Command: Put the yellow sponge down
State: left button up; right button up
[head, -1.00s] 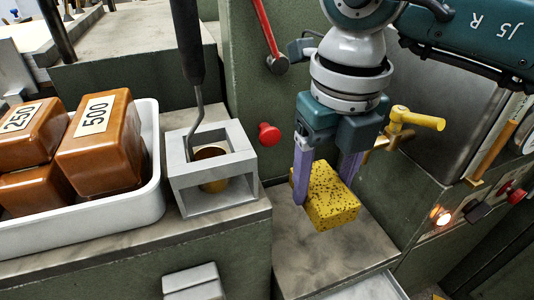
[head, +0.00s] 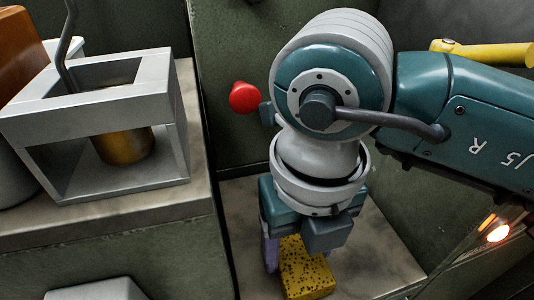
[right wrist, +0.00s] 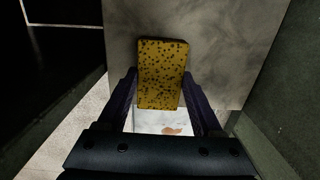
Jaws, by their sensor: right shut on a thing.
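The yellow sponge (head: 305,272) with dark specks is a block at the bottom of the head view, below my right gripper (head: 290,258). It also shows in the right wrist view (right wrist: 161,72), between the two purple fingers. My right gripper is shut on the sponge and points down. The sponge is over or on the grey worktop (head: 375,250); I cannot tell whether its underside touches. The wrist hides part of the fingers in the head view. My left gripper is not in view.
A grey open frame (head: 110,110) with a brass cup (head: 123,147) stands on the raised ledge at left. A red knob (head: 243,97) juts from the green wall. A yellow handle (head: 485,52) and a lit lamp (head: 498,233) are at right. Worktop right of the sponge is bare.

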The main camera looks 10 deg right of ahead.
aim_at(297, 265)
jog(key=shift+s+a+f, duration=0.25)
jog(key=shift+s+a, duration=0.05)
jog(key=shift+a, duration=0.05)
jog(key=o, duration=1.1)
jog(key=shift+o, duration=1.3)
jog(key=shift+w+d+r, duration=0.1)
jog(key=shift+d, duration=0.05)
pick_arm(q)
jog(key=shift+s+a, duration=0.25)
pick_arm(e)
jog(key=shift+o, duration=0.4)
pick_arm(q)
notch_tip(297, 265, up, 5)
jog(key=p, duration=0.5)
pick_arm(e)
notch_tip(297, 265, up, 12)
jog(key=shift+s+r, duration=0.15)
jog(key=shift+s, duration=0.2)
